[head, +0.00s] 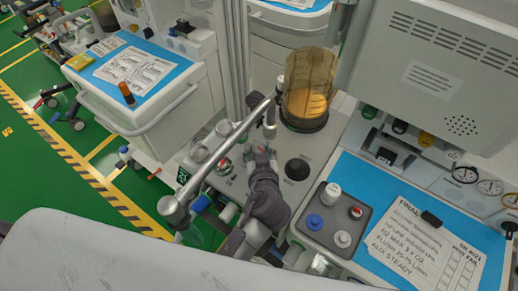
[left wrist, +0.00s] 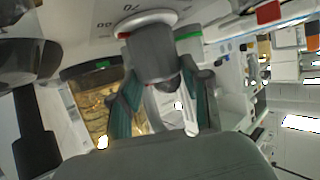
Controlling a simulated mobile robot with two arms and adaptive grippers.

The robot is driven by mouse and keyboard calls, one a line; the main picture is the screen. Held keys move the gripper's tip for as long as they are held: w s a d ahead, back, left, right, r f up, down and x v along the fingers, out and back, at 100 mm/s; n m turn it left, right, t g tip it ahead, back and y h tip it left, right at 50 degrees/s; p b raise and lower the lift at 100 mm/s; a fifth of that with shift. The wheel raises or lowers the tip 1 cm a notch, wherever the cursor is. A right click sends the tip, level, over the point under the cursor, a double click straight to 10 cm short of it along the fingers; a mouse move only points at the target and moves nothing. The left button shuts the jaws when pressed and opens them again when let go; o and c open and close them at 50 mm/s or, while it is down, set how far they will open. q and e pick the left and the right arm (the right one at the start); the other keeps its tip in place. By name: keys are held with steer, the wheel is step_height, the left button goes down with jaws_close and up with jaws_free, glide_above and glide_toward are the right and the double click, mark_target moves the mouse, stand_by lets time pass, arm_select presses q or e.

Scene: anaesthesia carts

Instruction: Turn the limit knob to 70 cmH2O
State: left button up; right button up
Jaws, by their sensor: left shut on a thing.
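The limit knob (left wrist: 152,52) is a grey cylinder with a wider pale rim, seen close in the left wrist view. Upside-down dial numbers, one reading 70, show on the panel beside its rim. A red mark lies at its left and a green mark at its right. I cannot see a pointer, so its setting cannot be read. My left gripper (head: 260,153) is down at the machine's top panel in the head view. Its teal fingers (left wrist: 163,92) are shut on the knob, one on each side. In the head view the gripper mostly hides the knob. My right gripper is not in view.
An amber canister (head: 308,90) stands behind and right of the gripper. A metal pipe (head: 222,150) runs close on its left. A dark round cap (head: 297,169) is on its right. A grey tray (head: 331,219) with knobs and a blue mat (head: 385,190) lie nearer right.

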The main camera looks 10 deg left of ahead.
arm_select(q)
steer(key=m+h+p, duration=0.2)
steer(key=h+p, duration=0.1)
steer(key=m+h+p, duration=0.1)
steer(key=m, duration=0.1)
steer(key=shift+a+r+t+h, duration=0.25)
steer(key=shift+r+t+h, duration=0.05)
steer(key=shift+f+m+h+p, duration=0.2)
steer(key=shift+m+h+p, duration=0.2)
steer(key=shift+h+p, duration=0.15)
steer(key=o, duration=1.1)
steer(key=shift+o, duration=0.2)
steer(key=shift+s, duration=0.15)
steer(key=v, duration=1.1)
steer(key=shift+s, duration=0.35)
